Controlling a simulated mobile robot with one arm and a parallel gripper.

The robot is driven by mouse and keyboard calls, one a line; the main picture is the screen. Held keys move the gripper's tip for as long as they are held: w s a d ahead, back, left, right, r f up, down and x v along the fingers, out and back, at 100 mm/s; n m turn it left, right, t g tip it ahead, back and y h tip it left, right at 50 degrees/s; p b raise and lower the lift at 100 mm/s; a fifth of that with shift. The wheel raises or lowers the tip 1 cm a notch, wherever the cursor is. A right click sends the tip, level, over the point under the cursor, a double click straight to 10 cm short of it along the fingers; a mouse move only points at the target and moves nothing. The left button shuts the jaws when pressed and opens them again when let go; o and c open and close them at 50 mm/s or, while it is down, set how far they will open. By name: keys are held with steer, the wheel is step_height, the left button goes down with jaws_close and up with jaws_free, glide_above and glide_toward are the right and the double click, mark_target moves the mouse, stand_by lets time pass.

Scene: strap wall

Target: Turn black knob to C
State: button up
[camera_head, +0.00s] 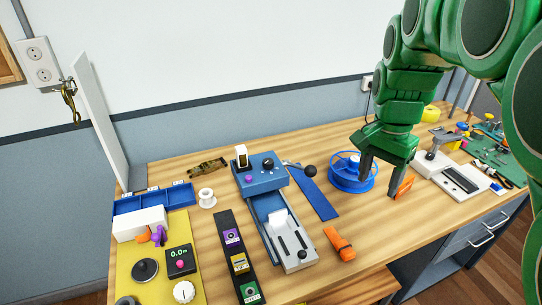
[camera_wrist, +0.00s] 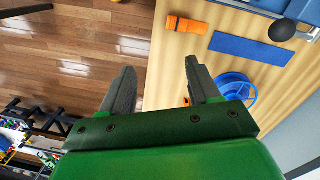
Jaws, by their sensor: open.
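One black knob (camera_head: 267,163) is on top of the blue machine (camera_head: 258,181), beside a small purple button (camera_head: 248,179). Another round black knob (camera_head: 145,269) is on the yellow panel (camera_head: 182,240) at the lower left. No letter C is readable by either, and their pointer directions are too small to tell. My gripper (camera_head: 380,182) is open and empty, pointing down over the right part of the table, well right of both knobs. In the wrist view its spread fingers (camera_wrist: 160,78) have nothing between them, and neither of these knobs can be made out.
A blue spool (camera_head: 345,172) is just left of my gripper. An orange piece (camera_head: 403,186) is by its right finger. A blue strip (camera_head: 314,192), a black-ended lever (camera_head: 309,171) and an orange cylinder (camera_head: 340,244) are between gripper and blue machine. A white panel (camera_head: 98,120) stands upright at left.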

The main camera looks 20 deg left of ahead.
steer(key=w+a+f+m, duration=0.1)
steer(key=w+a, duration=0.4)
steer(key=a, duration=0.3)
steer(key=w+a+m, duration=0.1)
steer(key=w+a, duration=0.3)
steer(key=a, duration=0.4)
steer(key=m, duration=0.1)
glide_above(269, 161)
step_height(269, 161, down, 3)
steer(key=shift+w+f+t, duration=0.1)
steer(key=shift+f+t, duration=0.1)
steer(key=shift+t, duration=0.1)
steer(key=shift+f, duration=3.95)
steer(key=c, duration=1)
steer(key=shift+c, duration=0.2)
